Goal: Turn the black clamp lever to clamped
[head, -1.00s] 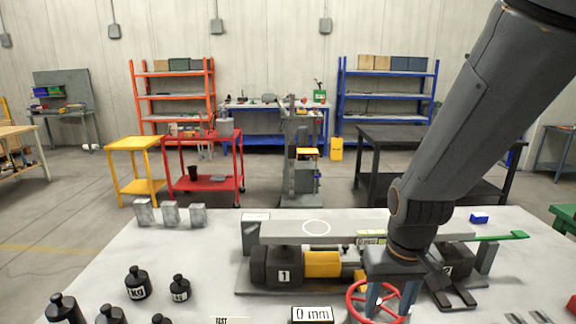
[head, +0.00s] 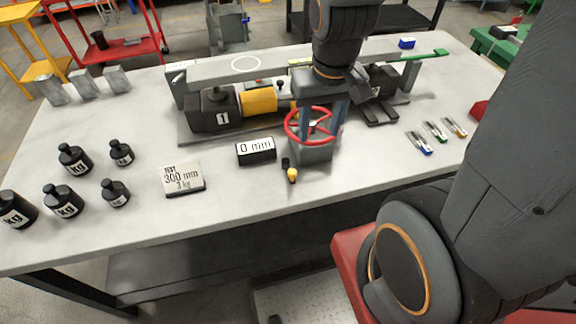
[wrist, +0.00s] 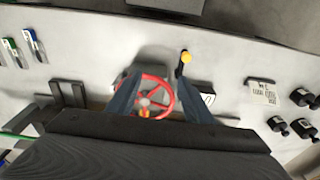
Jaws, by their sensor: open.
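A short black lever (head: 286,163) with a yellow knob lies low at the front of the jack rig, just right of the "0 mm" display. I take it for the clamp lever; its knob end points toward the table's front edge. It also shows in the wrist view (wrist: 180,72), beside the tip of the right finger. My gripper (head: 322,125) is open and points down, its fingers on either side of the red handwheel (head: 290,132). In the wrist view the gripper (wrist: 158,77) has the handwheel (wrist: 171,100) between its fingers. I cannot tell whether they touch it.
The "0 mm" display (head: 256,151) and a test card (head: 183,179) stand to the left, with several black weights (head: 64,200) beyond. The long grey beam (head: 225,68) runs behind. Small coloured tools (head: 436,131) lie on the right. The table's front strip is clear.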

